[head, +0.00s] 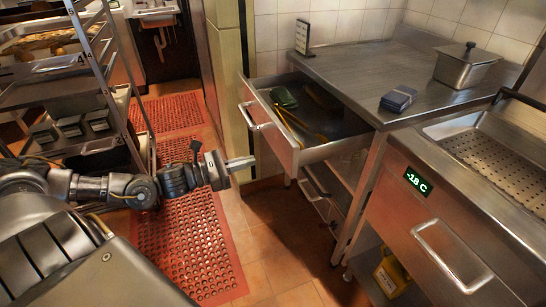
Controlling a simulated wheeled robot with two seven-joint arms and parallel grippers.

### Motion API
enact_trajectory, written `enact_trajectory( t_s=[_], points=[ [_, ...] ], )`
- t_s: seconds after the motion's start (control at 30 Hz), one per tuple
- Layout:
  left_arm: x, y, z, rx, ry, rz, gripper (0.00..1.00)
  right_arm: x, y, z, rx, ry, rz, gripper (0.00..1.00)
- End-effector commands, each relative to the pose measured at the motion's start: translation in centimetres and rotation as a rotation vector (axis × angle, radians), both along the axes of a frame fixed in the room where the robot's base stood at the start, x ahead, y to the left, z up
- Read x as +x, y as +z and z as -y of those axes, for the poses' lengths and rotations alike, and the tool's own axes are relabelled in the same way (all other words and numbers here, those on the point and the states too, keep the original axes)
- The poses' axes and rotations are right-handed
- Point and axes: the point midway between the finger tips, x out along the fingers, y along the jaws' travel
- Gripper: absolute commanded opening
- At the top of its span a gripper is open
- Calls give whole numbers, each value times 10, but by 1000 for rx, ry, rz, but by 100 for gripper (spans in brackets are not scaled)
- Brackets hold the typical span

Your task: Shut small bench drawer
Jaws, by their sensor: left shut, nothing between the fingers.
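The small bench drawer (266,126) is pulled out from under the steel bench (345,68), in the middle of the head view. It has a steel front with a bar handle (254,117). A dark green item (284,97) and yellow-handled tools (300,124) lie inside it. My left gripper (250,160) is shut and empty. In the picture it sits just below and left of the drawer front, near its lower edge; I cannot tell whether it touches. My right gripper is not in view.
A chilled unit (440,215) with a handle is at right. A wheeled rack (110,75) stands left. Red mats (190,240) cover the floor.

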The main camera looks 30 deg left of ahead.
Motion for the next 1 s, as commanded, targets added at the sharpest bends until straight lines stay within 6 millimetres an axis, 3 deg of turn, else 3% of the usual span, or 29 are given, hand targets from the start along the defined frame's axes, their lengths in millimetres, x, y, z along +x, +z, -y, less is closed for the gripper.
enact_trajectory(
  t_s=[0.3,0.5,1.0],
  points=[
    [43,3,29,-3,1,3,0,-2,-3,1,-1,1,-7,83],
    [61,1,42,0,1,0,0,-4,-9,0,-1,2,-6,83],
    [67,0,46,1,0,-2,0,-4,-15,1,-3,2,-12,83]
  ],
)
